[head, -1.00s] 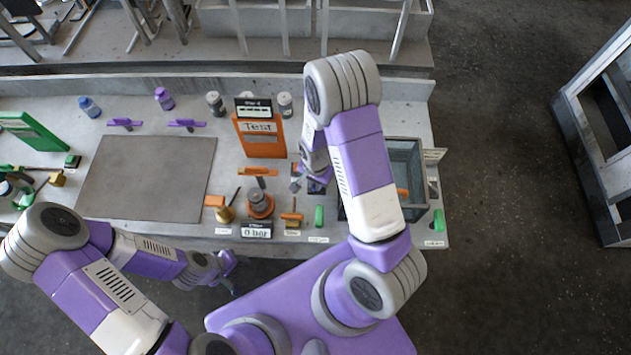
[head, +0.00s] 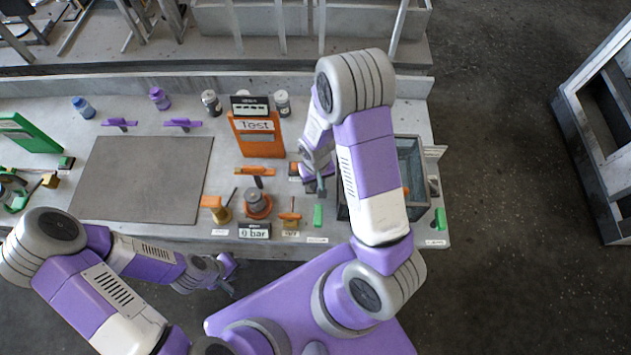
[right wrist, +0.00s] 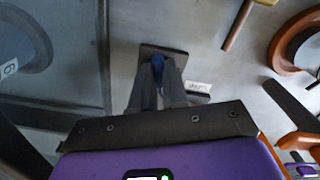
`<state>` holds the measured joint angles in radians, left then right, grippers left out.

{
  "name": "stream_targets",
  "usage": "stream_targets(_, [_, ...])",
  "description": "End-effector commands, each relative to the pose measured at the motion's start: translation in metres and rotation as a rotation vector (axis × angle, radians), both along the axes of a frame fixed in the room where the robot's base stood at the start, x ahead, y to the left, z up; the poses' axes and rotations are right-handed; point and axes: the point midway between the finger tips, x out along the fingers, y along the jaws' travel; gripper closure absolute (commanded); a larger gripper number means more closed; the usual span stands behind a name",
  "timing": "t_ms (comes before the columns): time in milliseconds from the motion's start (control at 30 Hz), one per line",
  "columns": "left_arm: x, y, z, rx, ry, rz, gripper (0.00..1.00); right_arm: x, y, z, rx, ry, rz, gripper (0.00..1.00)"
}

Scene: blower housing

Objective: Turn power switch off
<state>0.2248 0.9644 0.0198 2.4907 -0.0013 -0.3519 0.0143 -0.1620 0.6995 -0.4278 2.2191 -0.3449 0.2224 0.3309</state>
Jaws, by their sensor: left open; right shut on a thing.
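In the right wrist view a small blue switch lever (right wrist: 157,64) stands on a dark base plate (right wrist: 176,53). The fingers of my right gripper (right wrist: 158,88) are closed around the lever. In the head view my right gripper (head: 321,188) reaches down to the bench between the orange parts and the glass tank, and it hides the lever there. A small white label (right wrist: 198,87) lies beside the plate; its text is too small to read surely. My left gripper (head: 228,276) is open and empty in front of the bench's front edge.
The glass tank (head: 412,150) stands just right of my right gripper. An orange Test panel (head: 260,146), an orange round fitting (head: 257,205) and a green block (head: 318,215) stand nearby. A bare grey mat (head: 145,180) lies at left.

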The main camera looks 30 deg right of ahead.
Motion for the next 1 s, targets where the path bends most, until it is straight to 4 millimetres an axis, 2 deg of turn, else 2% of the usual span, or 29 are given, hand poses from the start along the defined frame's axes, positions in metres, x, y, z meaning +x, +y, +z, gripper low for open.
stream_targets(300, [0.0001, 0.0000, -0.0034, 0.000, 0.000, 0.000, 0.57, 0.0001, -0.0009, 0.0001, 0.000, 0.000, 0.126, 1.00])
stream_targets(867, [0.0000, 0.0000, -0.0037, 0.000, 0.000, 0.000, 0.57, 0.0002, -0.0011, 0.0004, 0.000, -0.001, 0.155, 1.00])
stream_targets(900, [0.0000, 0.0000, -0.0037, 0.000, 0.000, 0.000, 0.57, 0.0002, -0.0011, 0.0004, 0.000, -0.001, 0.155, 0.80])
stream_targets(1000, [0.0000, 0.0000, -0.0037, 0.000, 0.000, 0.000, 0.57, 0.0002, -0.0012, 0.0003, 0.000, -0.001, 0.154, 0.65])
